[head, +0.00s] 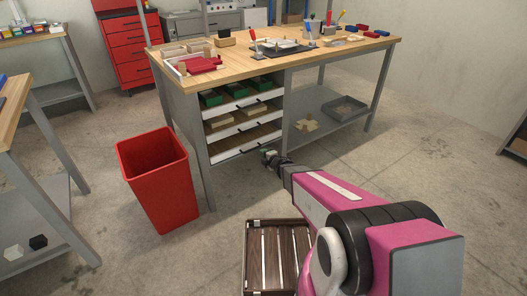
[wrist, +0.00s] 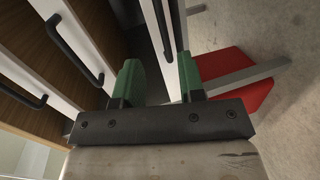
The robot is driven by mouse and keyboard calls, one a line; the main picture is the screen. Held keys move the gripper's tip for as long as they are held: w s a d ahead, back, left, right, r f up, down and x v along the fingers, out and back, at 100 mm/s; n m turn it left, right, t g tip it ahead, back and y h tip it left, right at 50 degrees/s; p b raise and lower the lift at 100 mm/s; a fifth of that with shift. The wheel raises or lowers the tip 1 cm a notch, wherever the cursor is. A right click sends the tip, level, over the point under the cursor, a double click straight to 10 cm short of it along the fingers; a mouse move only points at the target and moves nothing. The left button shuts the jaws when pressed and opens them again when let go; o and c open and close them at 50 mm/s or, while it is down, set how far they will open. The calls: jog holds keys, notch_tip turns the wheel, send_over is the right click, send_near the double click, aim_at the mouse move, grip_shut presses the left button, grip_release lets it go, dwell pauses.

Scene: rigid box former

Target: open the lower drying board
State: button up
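The lower drying board (head: 243,141) is the lowest of three white-fronted pull-out boards in the workbench, with a black bar handle on its front. It appears pushed in like the two above. My gripper (head: 269,153) is near the right end of its front in the head view. In the wrist view, my gripper (wrist: 156,78) is open with green fingers apart and nothing held. A black handle (wrist: 162,28) on a white front lies ahead, between the lines of the fingers. Contact with it cannot be told.
The upper board (head: 228,98) holds green pieces and the middle board (head: 232,121) pale ones. A red bin (head: 157,175) stands left of the workbench (head: 300,61). A slatted crate (head: 277,255) is on the floor by my arm.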

jog(key=shift+n+y, duration=0.3)
jog(key=shift+n, duration=0.2)
jog(key=x, duration=1.1)
jog(key=shift+s+a+f, duration=0.2)
jog(key=shift+s, duration=0.05)
grip_shut()
